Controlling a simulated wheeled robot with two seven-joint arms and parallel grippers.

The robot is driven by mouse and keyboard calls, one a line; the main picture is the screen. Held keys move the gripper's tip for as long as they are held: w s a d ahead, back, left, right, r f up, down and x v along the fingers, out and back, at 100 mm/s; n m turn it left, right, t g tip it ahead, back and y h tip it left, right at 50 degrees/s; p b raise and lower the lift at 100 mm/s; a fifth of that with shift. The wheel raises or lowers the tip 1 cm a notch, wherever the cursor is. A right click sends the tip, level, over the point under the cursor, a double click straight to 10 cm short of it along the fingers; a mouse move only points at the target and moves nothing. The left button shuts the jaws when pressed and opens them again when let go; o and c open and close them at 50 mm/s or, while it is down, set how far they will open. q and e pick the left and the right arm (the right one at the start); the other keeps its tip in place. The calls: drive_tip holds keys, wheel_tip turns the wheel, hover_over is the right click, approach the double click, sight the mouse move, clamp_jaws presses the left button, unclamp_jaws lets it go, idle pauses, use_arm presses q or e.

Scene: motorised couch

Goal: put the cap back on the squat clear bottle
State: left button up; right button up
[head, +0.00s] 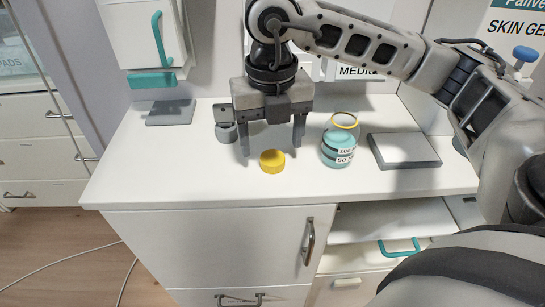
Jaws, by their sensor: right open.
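The squat clear bottle (339,146) stands upright on the white counter, holding teal liquid, with a label reading 100 and 50. Its mouth is open, with a yellow ring around the neck. The yellow cap (272,161) lies flat on the counter to the left of the bottle, near the front edge. My right gripper (271,146) points down just behind the cap, with its two fingers spread apart and nothing between them. It is left of the bottle and not touching it. My left gripper is not in view.
A grey cylindrical item (226,133) stands left of my right gripper. A flat grey plate (171,113) lies at the back left of the white counter (150,165), and a pale flat slab (403,150) lies right of the bottle. The counter's front left is clear.

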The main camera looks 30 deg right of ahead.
sight(273, 156)
drive_tip(key=shift+f, duration=1.5)
drive_tip(key=c, duration=1.1)
